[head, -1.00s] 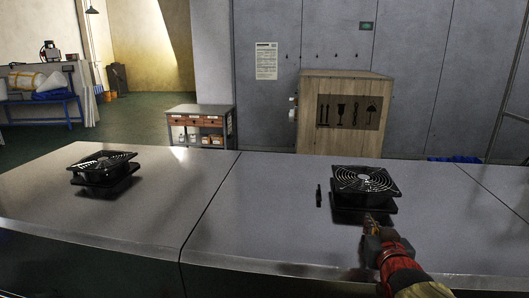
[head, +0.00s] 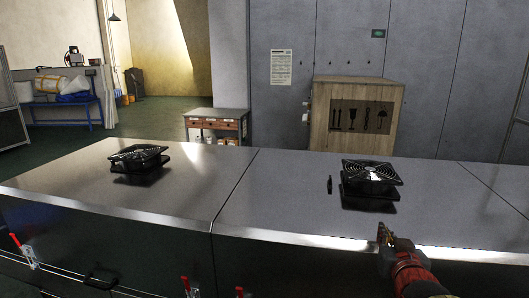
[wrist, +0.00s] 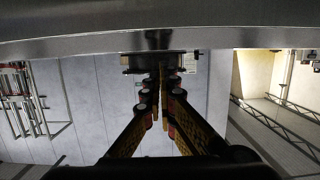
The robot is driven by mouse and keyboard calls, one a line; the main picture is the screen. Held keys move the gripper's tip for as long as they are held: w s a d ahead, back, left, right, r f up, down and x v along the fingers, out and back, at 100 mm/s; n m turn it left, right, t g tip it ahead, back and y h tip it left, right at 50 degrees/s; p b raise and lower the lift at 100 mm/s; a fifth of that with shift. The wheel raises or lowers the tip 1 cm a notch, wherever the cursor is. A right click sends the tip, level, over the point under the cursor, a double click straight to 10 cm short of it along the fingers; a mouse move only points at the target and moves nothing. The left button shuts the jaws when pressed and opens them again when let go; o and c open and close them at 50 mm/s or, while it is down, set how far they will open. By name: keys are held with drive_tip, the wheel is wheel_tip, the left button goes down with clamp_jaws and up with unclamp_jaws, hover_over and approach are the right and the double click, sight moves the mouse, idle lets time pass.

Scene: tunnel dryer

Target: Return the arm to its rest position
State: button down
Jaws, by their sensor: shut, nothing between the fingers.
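My gripper (head: 381,230) is at the lower right of the head view, in front of the steel top's front edge, on my red and black arm. Its fingers are shut and empty; in the wrist view the fingertips (wrist: 160,75) meet. A black fan (head: 370,178) sits on the steel top beyond my gripper, apart from it. A small black piece (head: 330,184) stands just left of that fan. A second black fan (head: 139,157) sits on the top further left.
The steel top (head: 270,206) spans the view, with red-handled clamps (head: 26,253) on its front. Behind it are a wooden crate (head: 355,117) with handling marks and a small drawer cabinet (head: 215,125). A bench (head: 66,96) with bundles stands at the far left.

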drive_tip(key=s+a+f+g+y, duration=0.1)
drive_tip(key=s+a+f+g, duration=0.2)
drive_tip(key=s, duration=0.6)
drive_tip(key=s+a+f+n+g+y, duration=0.1)
drive_tip(key=s+a+f+g, duration=0.2)
drive_tip(key=s, duration=0.6)
drive_tip(key=s+a+f+n+g+y, duration=0.1)
drive_tip(key=s+a+f+g, duration=0.2)
drive_tip(key=s+a, duration=0.3)
drive_tip(key=s, duration=0.4)
drive_tip(key=shift+f+g, duration=0.3)
drive_tip(key=c, duration=2.5)
unclamp_jaws()
drive_tip(key=shift+c, duration=0.2)
